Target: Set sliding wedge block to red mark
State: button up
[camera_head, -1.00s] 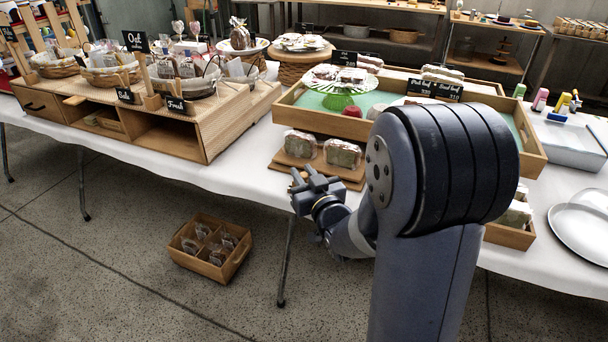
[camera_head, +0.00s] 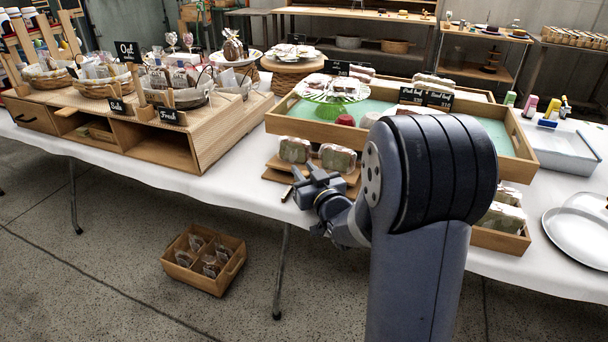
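I cannot make out a sliding wedge block or a red mark for certain in this view. My gripper (camera_head: 303,171) is at the table's front edge, just in front of a small wooden board (camera_head: 276,172). Its fingers point up and away from me; they are small and dark, and I cannot tell how far apart they are. Nothing is clearly held. My arm hides the table area right of the board.
Two wrapped loaves (camera_head: 295,150) sit on the board. A large wooden tray (camera_head: 302,128) with a green inside stands behind it. A wooden display stand (camera_head: 217,152) with baskets is at left. A divided crate (camera_head: 204,258) is on the floor. White tabletop (camera_head: 245,190) is bare between stand and board.

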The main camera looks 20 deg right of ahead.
jog(key=shift+o, duration=1.3)
jog(key=s+d, duration=0.1)
jog(key=s, duration=0.9)
jog(key=shift+s+d+p, duration=0.3)
jog(key=shift+d+p, duration=0.1)
jog(key=shift+p, duration=0.05)
jog(key=shift+w, duration=0.1)
jog(key=w, duration=0.3)
jog(key=w+a, duration=0.1)
jog(key=w, duration=0.3)
jog(key=w+b, duration=0.1)
jog(key=w, duration=0.2)
jog(key=shift+w+a+f, duration=0.1)
jog(key=shift+w+a, duration=0.05)
jog(key=shift+a, duration=0.5)
jog(key=shift+s+a, duration=0.3)
jog(key=shift+s, duration=0.3)
